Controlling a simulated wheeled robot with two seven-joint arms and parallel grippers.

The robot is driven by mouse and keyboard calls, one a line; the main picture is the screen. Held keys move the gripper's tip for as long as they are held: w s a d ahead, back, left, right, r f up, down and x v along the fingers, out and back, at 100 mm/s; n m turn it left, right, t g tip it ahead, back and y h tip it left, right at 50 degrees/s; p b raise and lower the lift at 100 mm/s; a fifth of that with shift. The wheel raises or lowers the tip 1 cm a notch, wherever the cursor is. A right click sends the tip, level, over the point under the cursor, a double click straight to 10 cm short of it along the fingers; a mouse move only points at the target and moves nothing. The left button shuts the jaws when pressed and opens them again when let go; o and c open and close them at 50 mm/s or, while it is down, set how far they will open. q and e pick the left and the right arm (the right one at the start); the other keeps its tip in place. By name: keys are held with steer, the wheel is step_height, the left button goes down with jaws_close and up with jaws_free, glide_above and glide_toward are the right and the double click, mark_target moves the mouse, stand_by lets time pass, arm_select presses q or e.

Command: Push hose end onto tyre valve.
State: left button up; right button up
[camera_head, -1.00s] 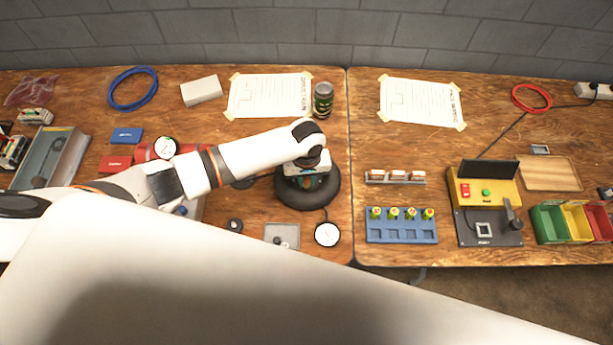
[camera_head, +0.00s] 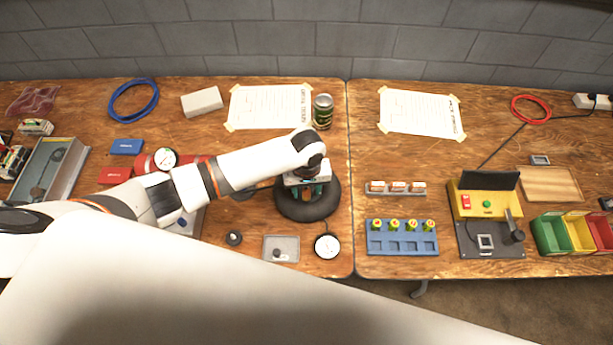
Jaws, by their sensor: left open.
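A black tyre (camera_head: 309,207) lies flat on the left table, near the seam between the two tables. My left gripper (camera_head: 308,190) is directly above the tyre's middle, pointing down. The wrist covers most of the gripper, and its fingertips, the tyre valve and any hose end there are hidden. The jaws are open. A round white gauge (camera_head: 327,246) lies at the near side of the tyre, with a thin dark line running up towards it. My right gripper is not in view.
A dark can (camera_head: 322,111) stands behind the tyre. A blue rack (camera_head: 402,237) with several batteries sits on the right table. The table behind my forearm is partly clear.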

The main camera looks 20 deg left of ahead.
mark_target(306, 189)
arm_select(q)
step_height(306, 189, up, 10)
steer(key=shift+r+b, duration=0.2)
steer(key=shift+b, duration=0.15)
stand_by(0.4)
steer(key=shift+a, duration=0.1)
